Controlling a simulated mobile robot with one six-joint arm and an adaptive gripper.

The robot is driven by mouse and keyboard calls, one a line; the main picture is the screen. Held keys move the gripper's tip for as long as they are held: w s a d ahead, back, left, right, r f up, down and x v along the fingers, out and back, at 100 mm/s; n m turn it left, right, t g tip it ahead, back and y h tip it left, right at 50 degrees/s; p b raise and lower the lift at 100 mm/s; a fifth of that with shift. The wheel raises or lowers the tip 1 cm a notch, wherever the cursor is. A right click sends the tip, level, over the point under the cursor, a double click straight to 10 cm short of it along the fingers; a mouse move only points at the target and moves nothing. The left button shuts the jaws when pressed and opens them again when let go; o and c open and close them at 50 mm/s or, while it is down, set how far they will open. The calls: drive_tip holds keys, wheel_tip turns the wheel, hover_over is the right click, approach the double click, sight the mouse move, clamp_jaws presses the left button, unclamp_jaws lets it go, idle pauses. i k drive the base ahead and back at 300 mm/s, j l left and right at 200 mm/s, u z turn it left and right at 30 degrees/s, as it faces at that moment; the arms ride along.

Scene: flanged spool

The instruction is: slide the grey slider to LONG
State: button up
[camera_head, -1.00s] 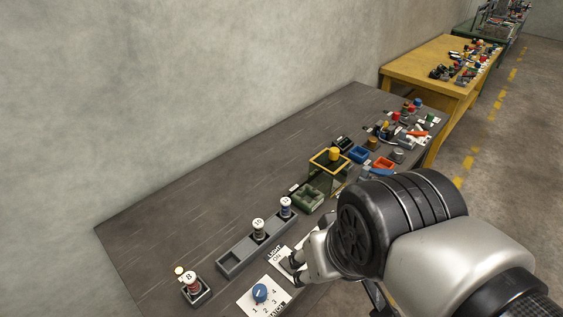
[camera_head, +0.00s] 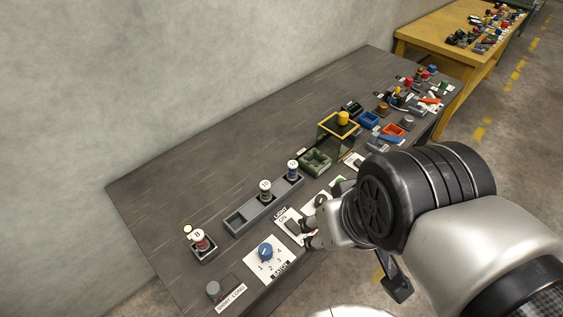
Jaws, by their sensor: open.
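The grey slider (camera_head: 213,288) is a round grey knob at the near left edge of the table, low in the picture. Its white label (camera_head: 231,298) below right seems to read SHORT then LONG. The knob stands at the left end, by the SHORT side. My gripper (camera_head: 307,236) is open and empty, over the table near the LIGHT panel, to the right of and well apart from the slider. My arm hides part of the table's front edge.
Between slider and gripper is a white panel with a blue numbered dial (camera_head: 265,251). A long grey tray (camera_head: 238,222) holds two spools. The table's back left (camera_head: 180,180) is clear.

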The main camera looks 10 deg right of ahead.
sight(213, 289)
drive_tip(key=k+j+u, duration=0.1)
drive_tip(key=u, duration=0.95)
